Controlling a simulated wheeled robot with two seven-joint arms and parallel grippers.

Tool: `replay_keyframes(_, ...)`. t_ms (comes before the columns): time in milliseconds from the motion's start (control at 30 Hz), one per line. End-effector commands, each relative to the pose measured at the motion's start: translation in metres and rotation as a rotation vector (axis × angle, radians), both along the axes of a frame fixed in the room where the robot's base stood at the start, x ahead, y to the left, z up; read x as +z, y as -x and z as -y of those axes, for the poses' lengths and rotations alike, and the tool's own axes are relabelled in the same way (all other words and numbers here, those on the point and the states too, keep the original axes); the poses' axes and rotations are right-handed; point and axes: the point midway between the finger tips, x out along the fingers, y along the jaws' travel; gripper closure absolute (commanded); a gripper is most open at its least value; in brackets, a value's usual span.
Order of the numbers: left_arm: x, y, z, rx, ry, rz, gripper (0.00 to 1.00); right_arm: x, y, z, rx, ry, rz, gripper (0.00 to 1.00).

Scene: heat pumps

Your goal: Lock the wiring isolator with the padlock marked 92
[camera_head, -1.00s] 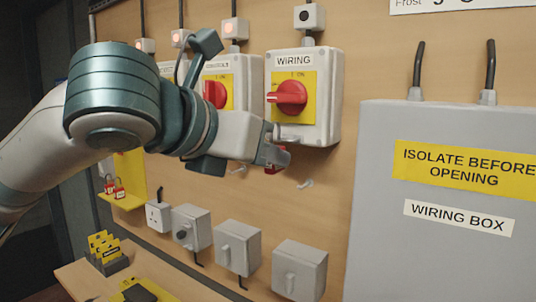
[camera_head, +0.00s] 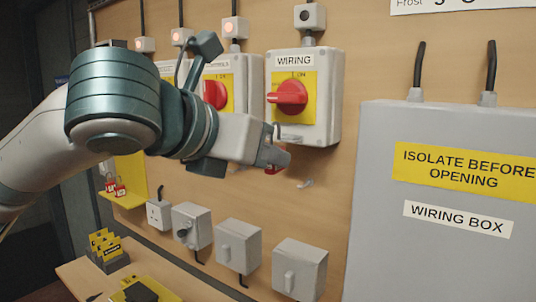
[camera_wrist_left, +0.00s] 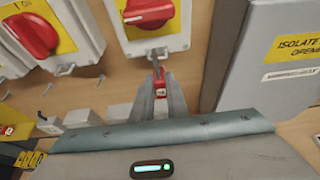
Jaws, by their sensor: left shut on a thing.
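The wiring isolator (camera_head: 320,100) is a pale box with a yellow plate and a red handle (camera_head: 288,96) lying roughly level; it also shows in the left wrist view (camera_wrist_left: 172,43). My left gripper (camera_head: 282,158) is just below its lower edge, shut on a red padlock (camera_wrist_left: 161,90). In the head view only a bit of red padlock (camera_head: 274,170) shows below the fingers. The padlock's shackle points up toward a metal tab (camera_head: 290,138) under the handle. I cannot tell whether the shackle passes through the tab. The padlock's number is unreadable. My right gripper is out of view.
Other isolators with red handles (camera_head: 215,94) stand to the left. Red padlocks (camera_head: 115,188) hang on a yellow board at the far left. A grey wiring box (camera_head: 370,200) juts out on the right.

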Motion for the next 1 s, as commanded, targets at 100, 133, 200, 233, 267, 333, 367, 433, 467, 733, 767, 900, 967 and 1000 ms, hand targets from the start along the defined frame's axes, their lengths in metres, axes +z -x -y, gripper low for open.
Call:
replay_keyframes(100,0.0013,-0.0010,0.0005,0.000,0.001,0.001,1.00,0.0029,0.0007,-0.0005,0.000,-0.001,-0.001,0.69)
replay_keyframes(133,0.0013,-0.0012,0.0007,0.000,0.001,0.001,1.00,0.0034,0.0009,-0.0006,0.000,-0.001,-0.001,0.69)
replay_keyframes(200,0.0013,-0.0018,0.0010,0.000,0.001,0.001,1.00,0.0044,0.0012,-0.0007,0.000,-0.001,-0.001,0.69)
replay_keyframes(233,0.0012,-0.0020,0.0011,0.000,0.001,0.001,1.00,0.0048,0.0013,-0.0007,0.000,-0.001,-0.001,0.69)
replay_keyframes(267,0.0012,-0.0022,0.0013,0.000,0.001,0.001,1.00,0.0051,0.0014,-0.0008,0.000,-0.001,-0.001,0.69)
replay_keyframes(333,0.0009,-0.0025,0.0016,0.000,0.001,0.001,1.00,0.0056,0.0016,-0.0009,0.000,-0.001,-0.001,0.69)
replay_keyframes(367,0.0008,-0.0026,0.0016,0.000,0.001,0.001,1.00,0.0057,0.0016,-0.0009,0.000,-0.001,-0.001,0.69)
replay_keyframes(433,0.0006,-0.0027,0.0018,0.000,0.001,0.001,1.00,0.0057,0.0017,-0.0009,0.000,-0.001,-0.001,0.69)
replay_keyframes(467,0.0005,-0.0027,0.0018,0.000,0.001,0.001,1.00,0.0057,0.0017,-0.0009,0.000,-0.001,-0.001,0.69)
replay_keyframes(733,0.0003,-0.0027,0.0018,0.000,0.001,0.001,1.00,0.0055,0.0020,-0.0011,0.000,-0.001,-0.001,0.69)
replay_keyframes(767,0.0004,-0.0027,0.0019,0.000,0.001,0.001,1.00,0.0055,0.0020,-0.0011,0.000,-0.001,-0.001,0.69)
replay_keyframes(900,0.0005,-0.0028,0.0019,0.000,0.001,0.001,1.00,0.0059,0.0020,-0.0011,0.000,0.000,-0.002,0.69)
replay_keyframes(967,0.0007,-0.0028,0.0019,0.000,0.001,0.001,1.00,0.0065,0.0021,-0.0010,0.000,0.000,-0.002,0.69)
replay_keyframes(1000,0.0008,-0.0030,0.0020,0.000,0.000,0.000,1.00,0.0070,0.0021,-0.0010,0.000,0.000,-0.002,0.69)
